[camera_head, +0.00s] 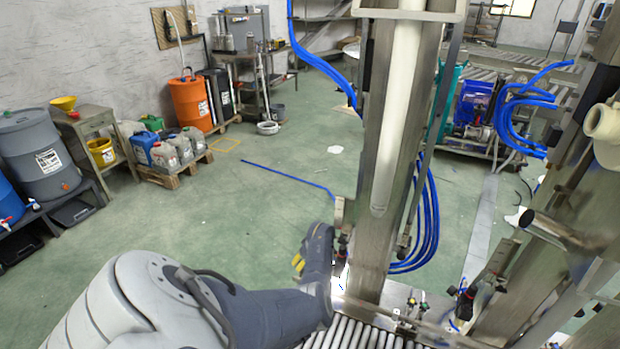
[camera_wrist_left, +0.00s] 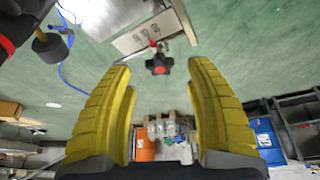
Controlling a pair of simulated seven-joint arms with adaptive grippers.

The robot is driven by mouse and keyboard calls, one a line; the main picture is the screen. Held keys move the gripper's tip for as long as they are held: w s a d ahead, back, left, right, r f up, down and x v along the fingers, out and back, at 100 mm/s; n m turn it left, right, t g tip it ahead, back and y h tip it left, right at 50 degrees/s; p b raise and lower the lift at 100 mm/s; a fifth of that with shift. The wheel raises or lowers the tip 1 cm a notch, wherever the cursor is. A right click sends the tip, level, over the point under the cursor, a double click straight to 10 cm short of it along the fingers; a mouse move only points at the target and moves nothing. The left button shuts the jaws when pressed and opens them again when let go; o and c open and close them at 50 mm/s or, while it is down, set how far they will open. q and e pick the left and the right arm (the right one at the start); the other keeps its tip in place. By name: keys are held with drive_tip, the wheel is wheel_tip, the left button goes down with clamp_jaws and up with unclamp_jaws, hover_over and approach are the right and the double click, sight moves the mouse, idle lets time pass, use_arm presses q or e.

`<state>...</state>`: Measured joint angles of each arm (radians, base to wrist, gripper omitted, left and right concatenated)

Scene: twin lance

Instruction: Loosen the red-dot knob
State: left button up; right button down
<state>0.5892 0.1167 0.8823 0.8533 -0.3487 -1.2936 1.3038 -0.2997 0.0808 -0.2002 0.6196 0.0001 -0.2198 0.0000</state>
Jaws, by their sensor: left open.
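The red-dot knob (camera_wrist_left: 159,65) is a black lobed knob with a red centre. In the left wrist view it sits at the upper middle, just beyond the gap between my fingertips, on a fitting by a metal plate (camera_wrist_left: 148,34). My left gripper (camera_wrist_left: 159,72) is open, with a yellow ridged finger on each side and nothing between them. In the head view my left gripper (camera_head: 299,262) is beside the tall steel column (camera_head: 372,240), and the knob cannot be made out clearly there. My right gripper does not show.
A roller conveyor (camera_head: 350,336) runs below the left wrist. Blue hoses (camera_head: 428,220) hang beside the column. Another black knob (camera_wrist_left: 50,45) shows at the left wrist view's upper left. Open green floor (camera_head: 250,200) lies left of the column.

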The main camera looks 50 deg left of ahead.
use_arm(q)
drive_tip(key=v, duration=0.9)
idle(0.4)
